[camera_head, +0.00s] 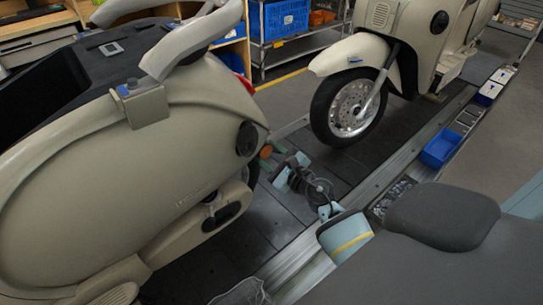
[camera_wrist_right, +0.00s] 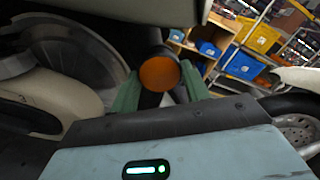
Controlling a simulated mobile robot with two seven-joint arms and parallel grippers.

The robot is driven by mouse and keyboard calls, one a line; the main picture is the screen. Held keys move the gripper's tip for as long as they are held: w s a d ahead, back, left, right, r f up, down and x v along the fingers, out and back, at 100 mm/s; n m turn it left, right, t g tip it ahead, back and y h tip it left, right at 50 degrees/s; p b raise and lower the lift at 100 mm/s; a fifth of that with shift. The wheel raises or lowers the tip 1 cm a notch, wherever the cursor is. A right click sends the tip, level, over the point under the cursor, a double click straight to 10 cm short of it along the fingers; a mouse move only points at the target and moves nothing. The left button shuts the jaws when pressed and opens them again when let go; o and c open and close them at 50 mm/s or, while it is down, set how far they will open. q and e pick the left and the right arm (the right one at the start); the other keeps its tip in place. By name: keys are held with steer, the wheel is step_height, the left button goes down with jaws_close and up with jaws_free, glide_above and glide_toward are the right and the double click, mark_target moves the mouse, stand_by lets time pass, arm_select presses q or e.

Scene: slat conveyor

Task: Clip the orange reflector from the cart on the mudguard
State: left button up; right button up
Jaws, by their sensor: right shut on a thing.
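The orange reflector (camera_head: 265,152) is a small round disc behind the near beige scooter (camera_head: 100,150). My right gripper (camera_head: 270,158) is shut on it. In the right wrist view the reflector (camera_wrist_right: 160,74) shows face-on between the two green fingers of my right gripper (camera_wrist_right: 159,80). A dark upright part (camera_wrist_right: 152,38), perhaps the mudguard, shows directly behind and above the reflector. I cannot tell whether the reflector touches it. The scooter's rear wheel (camera_wrist_right: 75,50) is to the left of it. My left gripper is not in view.
A second beige scooter with a front wheel (camera_head: 347,107) stands farther along the dark slat conveyor. A blue bin (camera_head: 441,148) sits along the conveyor's right edge. Shelving with a blue crate (camera_head: 286,18) stands at the back. The near scooter's body is close to my right gripper.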

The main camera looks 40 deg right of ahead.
steer(key=shift+w, duration=0.45)
stand_by(0.7)
steer(key=o, duration=1)
steer(key=shift+s+d, duration=0.15)
steer(key=shift+s, duration=1.8)
steer(key=shift+s+d, duration=0.15)
steer(key=shift+s, duration=1.8)
